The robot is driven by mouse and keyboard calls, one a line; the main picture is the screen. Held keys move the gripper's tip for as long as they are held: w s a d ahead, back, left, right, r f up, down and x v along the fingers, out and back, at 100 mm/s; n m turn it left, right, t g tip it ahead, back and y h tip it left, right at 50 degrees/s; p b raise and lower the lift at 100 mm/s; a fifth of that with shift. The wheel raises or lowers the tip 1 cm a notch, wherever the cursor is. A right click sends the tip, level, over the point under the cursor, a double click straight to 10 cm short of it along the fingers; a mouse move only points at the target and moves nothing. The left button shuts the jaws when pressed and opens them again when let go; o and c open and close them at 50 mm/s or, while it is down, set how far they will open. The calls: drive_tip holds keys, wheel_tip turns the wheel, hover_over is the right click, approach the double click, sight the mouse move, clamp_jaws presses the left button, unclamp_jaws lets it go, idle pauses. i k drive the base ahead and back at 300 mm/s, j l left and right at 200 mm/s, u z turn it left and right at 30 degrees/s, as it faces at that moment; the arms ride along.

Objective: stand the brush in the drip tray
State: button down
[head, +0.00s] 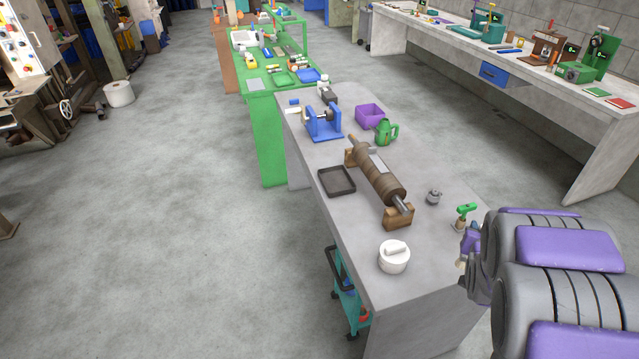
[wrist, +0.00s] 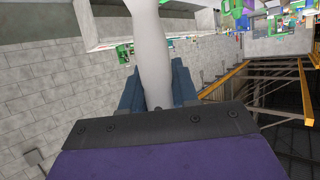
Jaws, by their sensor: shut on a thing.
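The drip tray (head: 337,181) is a shallow, dark, square tray lying flat and empty on the grey bench, left of the brown roller. My gripper (head: 470,246) is at the bench's right edge, well to the right of the tray and partly hidden by my arm. In the wrist view, the blue fingers of my gripper (wrist: 158,92) are shut on a smooth pale shaft, seemingly the brush (wrist: 150,50). Its far end runs out of the picture, and no bristles show clearly. In the head view the held thing is mostly hidden.
The brown roller (head: 375,177) rests on wooden blocks beside the tray. A small grey part (head: 434,197) and a green-topped tool (head: 466,210) are near my gripper. A purple bin (head: 369,116) and green can (head: 384,132) stand farther back.

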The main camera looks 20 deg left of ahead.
sight(341, 182)
drive_tip(key=i+j+u, duration=0.25)
drive_tip(key=j, duration=0.4)
drive_tip(key=i+j+u, duration=0.25)
drive_tip(key=i+j, duration=0.2)
drive_tip(key=i+j+u, duration=0.25)
drive_tip(key=i+j, duration=0.2)
drive_tip(key=j, duration=0.15)
